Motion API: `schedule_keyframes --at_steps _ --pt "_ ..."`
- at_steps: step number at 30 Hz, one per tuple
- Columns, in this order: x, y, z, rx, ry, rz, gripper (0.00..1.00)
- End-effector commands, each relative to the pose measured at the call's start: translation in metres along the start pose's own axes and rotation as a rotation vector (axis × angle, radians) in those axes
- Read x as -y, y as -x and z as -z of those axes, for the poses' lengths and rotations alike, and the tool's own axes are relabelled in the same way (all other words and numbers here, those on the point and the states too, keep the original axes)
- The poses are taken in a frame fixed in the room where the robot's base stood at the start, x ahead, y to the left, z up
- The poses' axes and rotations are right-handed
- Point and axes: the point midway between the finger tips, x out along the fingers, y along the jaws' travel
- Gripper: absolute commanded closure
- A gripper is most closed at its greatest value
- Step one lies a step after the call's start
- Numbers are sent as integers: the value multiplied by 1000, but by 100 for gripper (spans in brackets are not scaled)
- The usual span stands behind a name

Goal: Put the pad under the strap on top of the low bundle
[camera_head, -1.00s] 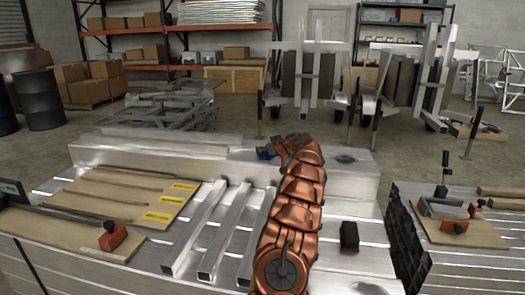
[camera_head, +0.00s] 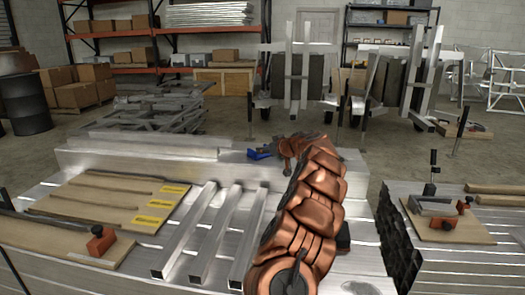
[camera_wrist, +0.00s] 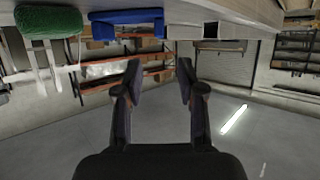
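My gripper (camera_wrist: 159,72) is open and empty in the wrist view, its two dark fingers apart. That view is upside down. A blue, soft-looking piece (camera_wrist: 127,17) and a fuzzy green piece (camera_wrist: 48,21) lie on a pale surface along its top edge, apart from the fingers. In the head view, a blue piece (camera_head: 260,153) shows on the raised silver bundle (camera_head: 110,160), left of my copper arm's far end. My gripper's fingers are not clear there. I cannot tell which piece is the pad, and no strap is clearly visible.
Square aluminium tubes (camera_head: 222,232) and a brown board (camera_head: 105,200) with yellow labels lie on the near bundle. An orange-ended clamp (camera_head: 101,241) sits at left. Another board (camera_head: 447,222) with tools lies on the right stack. A gap separates the stacks.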

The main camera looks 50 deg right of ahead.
Motion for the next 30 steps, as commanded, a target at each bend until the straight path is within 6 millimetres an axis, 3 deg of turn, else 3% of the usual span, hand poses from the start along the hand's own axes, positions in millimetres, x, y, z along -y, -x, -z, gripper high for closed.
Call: schedule_keyframes --at_steps 6,14,17,20,23,26,30 --pt "0 11 2 -3 0 0 61" --pt "0 13 1 -2 0 1 61" --pt "9 11 3 0 -1 15 61" --pt "43 5 10 16 -11 74 61" --pt "108 2 21 49 -28 182 61" --pt "191 6 26 113 -43 311 61" --pt "301 31 23 231 -45 466 61"
